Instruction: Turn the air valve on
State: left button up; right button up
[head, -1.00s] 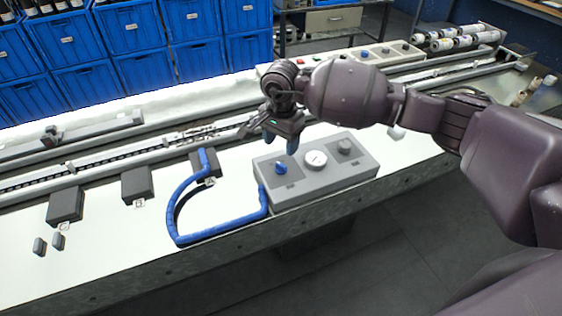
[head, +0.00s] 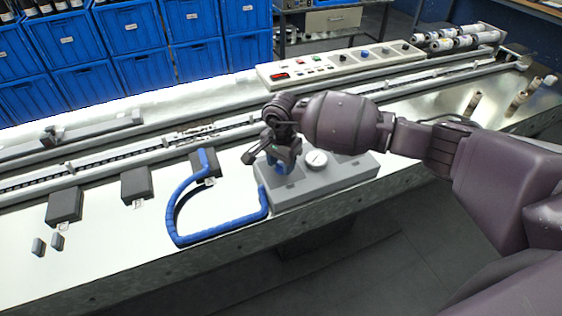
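The grey pneumatic box (head: 335,180) stands at the front of the bench, with a round white gauge (head: 317,159) on its top. In the earlier frame a blue knob shows at the left of this top and a dark knob at its right. The dark knob is hidden behind my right arm. My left gripper is not in view.
A blue hose (head: 180,210) loops from the box's left side to a dark block (head: 206,165). More dark blocks (head: 65,206) lie to the left. A long conveyor rail (head: 100,165) and a control panel (head: 340,65) lie behind. Blue crates (head: 130,30) stand at the back.

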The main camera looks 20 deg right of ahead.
jog(key=c, duration=0.5)
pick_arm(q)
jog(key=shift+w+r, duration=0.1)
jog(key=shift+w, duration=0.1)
pick_arm(e)
jog(key=shift+c, duration=0.5)
jog(key=shift+m, duration=0.4)
jog(key=m, duration=0.3)
jog(key=m+p, duration=0.1)
jog(key=m, duration=0.2)
jog(key=shift+r+m, duration=0.1)
jog(key=shift+m, duration=0.2)
jog(key=m, duration=0.3)
jog(key=shift+p, duration=0.35)
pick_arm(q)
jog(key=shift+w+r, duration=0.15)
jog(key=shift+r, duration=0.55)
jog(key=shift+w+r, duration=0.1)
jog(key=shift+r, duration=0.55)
pick_arm(e)
jog(key=shift+m, duration=0.8)
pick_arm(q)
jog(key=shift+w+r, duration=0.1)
